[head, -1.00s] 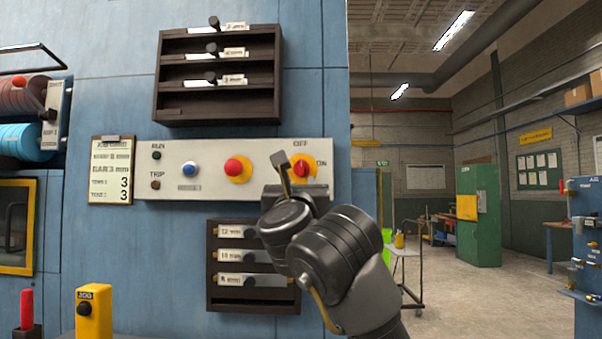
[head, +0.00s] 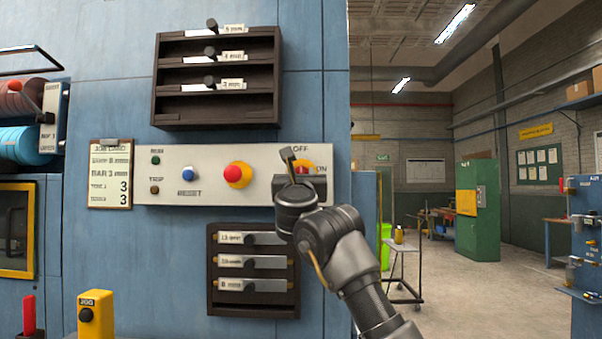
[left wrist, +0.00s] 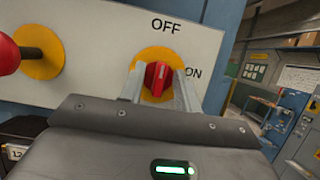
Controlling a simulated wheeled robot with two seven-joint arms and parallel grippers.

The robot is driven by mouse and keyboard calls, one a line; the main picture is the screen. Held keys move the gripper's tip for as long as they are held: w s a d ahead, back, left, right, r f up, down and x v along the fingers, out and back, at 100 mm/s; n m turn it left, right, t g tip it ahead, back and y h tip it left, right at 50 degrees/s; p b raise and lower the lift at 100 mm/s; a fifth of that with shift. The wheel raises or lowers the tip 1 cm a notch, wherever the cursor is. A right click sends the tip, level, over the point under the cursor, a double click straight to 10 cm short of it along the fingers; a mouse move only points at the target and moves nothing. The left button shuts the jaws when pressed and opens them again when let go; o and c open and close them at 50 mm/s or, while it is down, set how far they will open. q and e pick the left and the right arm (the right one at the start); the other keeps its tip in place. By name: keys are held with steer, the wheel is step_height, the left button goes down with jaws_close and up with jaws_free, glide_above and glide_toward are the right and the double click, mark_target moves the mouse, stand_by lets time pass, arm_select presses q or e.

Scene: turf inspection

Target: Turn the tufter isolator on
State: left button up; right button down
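The tufter isolator is a red knob on a yellow disc, at the right end of the pale control panel (head: 212,162). In the left wrist view the isolator knob (left wrist: 156,77) has its ridge near upright, towards OFF above, with ON to the right. My left gripper (left wrist: 159,88) is open, its fingers on either side of the knob, with yellow disc showing between. I cannot tell whether the right finger touches. In the head view the gripper (head: 297,165) partly hides the isolator (head: 305,168). My right gripper is not in view.
A red mushroom button (head: 236,173) and a blue reset button (head: 188,174) sit left on the panel. Dark racks are above (head: 217,122) and below (head: 252,309). A yellow jog box (head: 96,316) stands lower left. Open floor lies right, with a trolley (head: 403,252).

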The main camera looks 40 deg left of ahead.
arm_select(q)
steer(key=c, duration=0.6)
jaws_close()
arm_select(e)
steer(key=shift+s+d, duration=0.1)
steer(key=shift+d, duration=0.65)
